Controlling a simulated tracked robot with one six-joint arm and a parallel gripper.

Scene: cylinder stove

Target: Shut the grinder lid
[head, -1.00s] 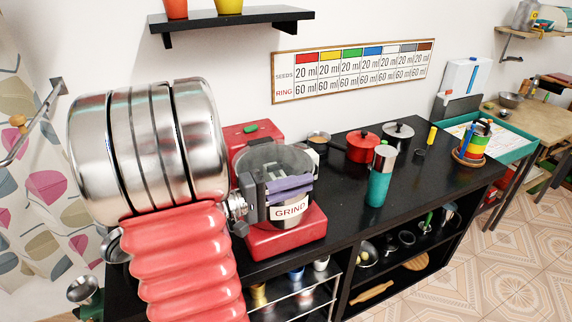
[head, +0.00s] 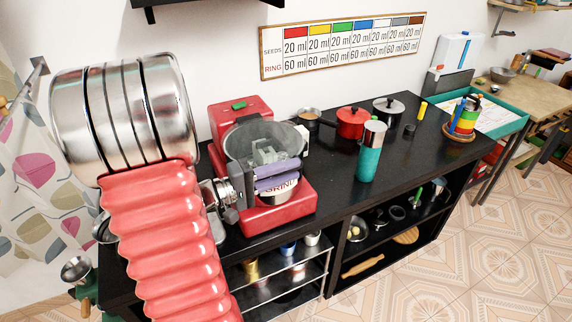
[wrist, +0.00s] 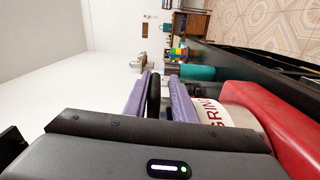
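The red grinder (head: 277,218) stands on the black counter, with a white GRIND label that also shows in the wrist view (wrist: 212,112). Its clear round bowl and lid (head: 240,140) are at the top; the lid's exact angle is hard to read. My gripper (head: 293,176) is at the bowl's front, its two purple fingers one above the other and slightly apart. In the wrist view, a thin dark edge (wrist: 153,97) lies between the fingers, close to the left one; it may be the lid's rim. A gap shows on its right. The fingers hide part of the bowl and label.
A teal cup with a metal top (head: 370,155), a red pot (head: 352,123) and a grey pot (head: 389,109) stand right of the grinder. A color-ring stack (head: 463,122) is farther right. Bare counter lies between the grinder and teal cup.

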